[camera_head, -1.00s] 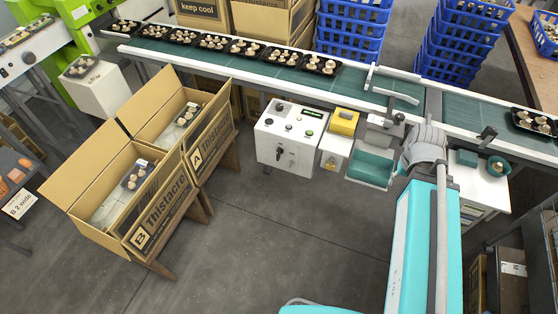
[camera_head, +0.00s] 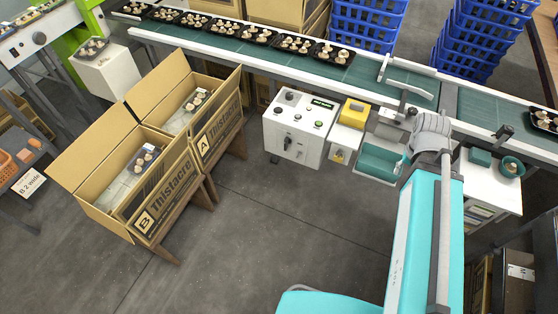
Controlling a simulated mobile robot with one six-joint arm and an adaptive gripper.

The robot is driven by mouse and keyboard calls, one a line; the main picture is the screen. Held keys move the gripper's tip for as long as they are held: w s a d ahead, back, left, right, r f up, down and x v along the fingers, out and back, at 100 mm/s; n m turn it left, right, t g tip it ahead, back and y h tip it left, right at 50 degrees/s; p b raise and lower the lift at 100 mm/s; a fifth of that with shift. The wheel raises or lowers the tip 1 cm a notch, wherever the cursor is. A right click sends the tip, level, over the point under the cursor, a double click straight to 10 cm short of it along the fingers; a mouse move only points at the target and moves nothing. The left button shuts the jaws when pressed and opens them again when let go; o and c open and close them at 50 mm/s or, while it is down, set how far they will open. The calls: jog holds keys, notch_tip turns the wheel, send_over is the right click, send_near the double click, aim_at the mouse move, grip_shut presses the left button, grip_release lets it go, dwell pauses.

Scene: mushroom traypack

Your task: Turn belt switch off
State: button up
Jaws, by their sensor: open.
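A white control box (camera_head: 298,128) stands in front of the belt, with a small display, buttons and a black rotary switch (camera_head: 288,143) on its front panel. Right of it, under a yellow box (camera_head: 353,113), a small panel carries a dark knob on a yellow plate (camera_head: 339,156). I cannot tell which of these is the belt switch, nor its setting. The green conveyor belt (camera_head: 440,92) runs behind them. My arm's grey wrist (camera_head: 430,138) is right of the panels, by a teal tray (camera_head: 382,162). My gripper cannot be made out.
Black mushroom trays (camera_head: 329,54) line the belt. Open cartons A (camera_head: 218,140) and B (camera_head: 150,210) stand at left on a wooden stand. Blue crates (camera_head: 480,50) are stacked behind the belt. The floor (camera_head: 270,235) before the control box is clear.

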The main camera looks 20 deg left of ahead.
jog(key=w+a+f+m+t+h+b, duration=0.1)
jog(key=w+a+f+t+h+b, duration=0.15)
jog(key=w+a+f+b, duration=0.4)
jog(key=w+a+f+m+t+h+b, duration=0.1)
jog(key=w+a+f+t+b, duration=0.15)
jog(key=f+b, duration=0.65)
jog(key=w+a+f+t+h+b, duration=0.2)
jog(key=w+a+f+t+b, duration=0.15)
jog(key=a+b, duration=0.45)
jog(key=n+t+y+b, duration=0.1)
jog(key=t+y+b, duration=0.6)
jog(key=b, duration=1.8)
send_near(285, 146)
notch_tip(285, 146, down, 2)
jog(key=w+a+t+h, duration=0.1)
jog(key=w+t+h, duration=0.1)
jog(key=shift+a+f, duration=0.1)
jog(key=shift+a, duration=0.1)
jog(key=shift+w, duration=0.3)
jog(key=shift+w+d, duration=0.15)
jog(key=shift+w, duration=1.7)
jog(key=shift+w+d, duration=0.15)
jog(key=shift+w, duration=1.75)
